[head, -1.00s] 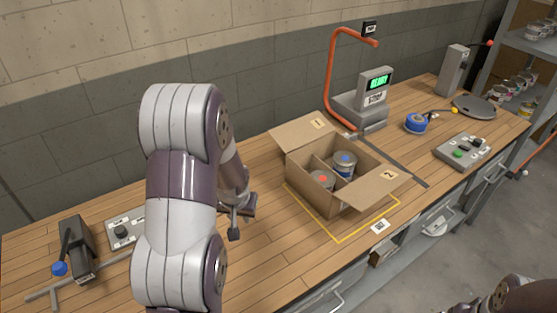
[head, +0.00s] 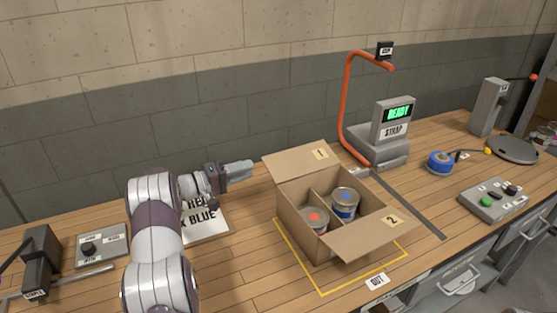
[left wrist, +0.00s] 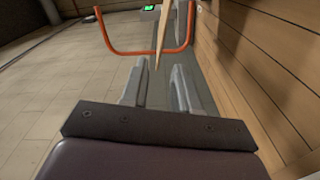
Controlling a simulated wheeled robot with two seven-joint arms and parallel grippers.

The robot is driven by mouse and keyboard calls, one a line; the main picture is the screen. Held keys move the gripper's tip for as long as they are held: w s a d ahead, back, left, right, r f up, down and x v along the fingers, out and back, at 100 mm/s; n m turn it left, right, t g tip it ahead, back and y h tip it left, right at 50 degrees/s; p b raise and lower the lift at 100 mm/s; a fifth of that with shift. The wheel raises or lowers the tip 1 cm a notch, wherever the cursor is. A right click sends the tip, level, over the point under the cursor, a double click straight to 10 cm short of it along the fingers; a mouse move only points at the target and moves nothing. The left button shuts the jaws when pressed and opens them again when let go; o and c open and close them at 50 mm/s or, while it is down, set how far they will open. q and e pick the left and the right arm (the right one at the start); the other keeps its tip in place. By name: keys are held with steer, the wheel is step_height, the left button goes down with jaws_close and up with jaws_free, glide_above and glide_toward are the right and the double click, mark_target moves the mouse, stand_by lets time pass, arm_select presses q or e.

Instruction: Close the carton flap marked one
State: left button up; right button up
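The open brown carton (head: 312,240) stands on the bench. Its flap marked 1 (head: 296,166) is folded outward at the back left, and its flap marked 2 (head: 370,236) is folded outward at the front right. My left gripper (head: 250,169) is just left of flap 1, pointing right towards its outer edge, apparently a little apart from it. In the left wrist view the fingers (left wrist: 160,82) are spread and empty. The flap (left wrist: 162,32) shows there nearly edge-on, ahead of the gap between them. My right gripper is out of view.
Two cans, red-dotted (head: 314,219) and blue-dotted (head: 345,202), sit in the carton's separate compartments. An orange arch (head: 347,110) and a strap machine (head: 392,125) stand behind it. A printed card (head: 207,226) lies left. A yellow outline (head: 322,293) surrounds the carton.

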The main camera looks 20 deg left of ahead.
mark_target(280, 160)
arm_select(q)
steer(key=p+x, duration=0.1)
steer(key=x, duration=1)
steer(key=shift+w+d, duration=0.25)
steer(key=shift+d, duration=0.05)
steer(key=shift+c, duration=0.3)
jaws_close()
stand_by(0.4)
